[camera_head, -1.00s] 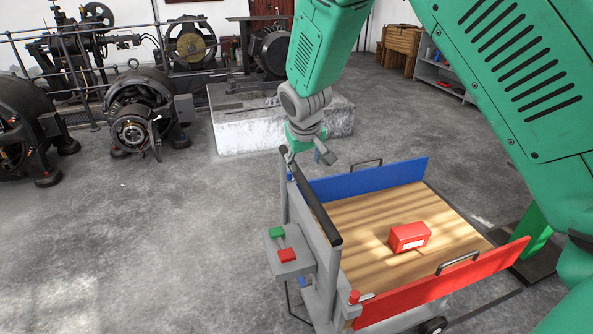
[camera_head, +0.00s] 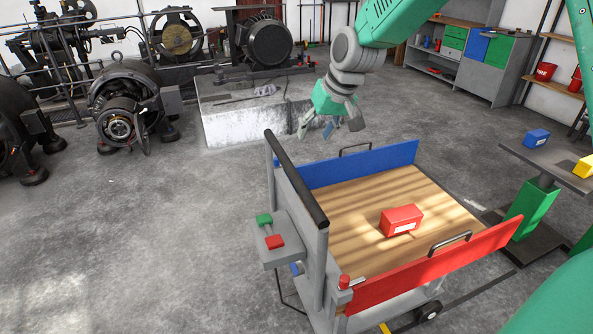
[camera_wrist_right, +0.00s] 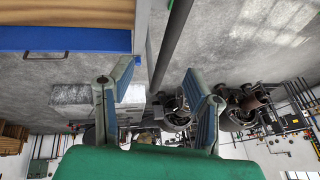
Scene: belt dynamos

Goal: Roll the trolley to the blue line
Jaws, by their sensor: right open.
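The trolley (camera_head: 380,200) has a wooden deck, a blue far side panel (camera_head: 360,165), a red near side panel (camera_head: 440,268) and a black handle bar (camera_head: 296,180) at its left end. A red box (camera_head: 401,220) lies on the deck. My right gripper (camera_head: 328,128) is open and empty, above and beyond the handle end, apart from the bar. The right wrist view shows its spread fingers (camera_wrist_right: 160,88), with the blue panel (camera_wrist_right: 65,40) and handle bar (camera_wrist_right: 173,45) past them. I cannot make out a blue line on the floor. My left gripper is out of view.
Dynamos (camera_head: 122,110) and a pale concrete block (camera_head: 240,122) stand behind. A table (camera_head: 560,165) with blue and yellow boxes is at the right, with a green post (camera_head: 527,212) beneath. The floor left of the trolley (camera_head: 130,240) is clear.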

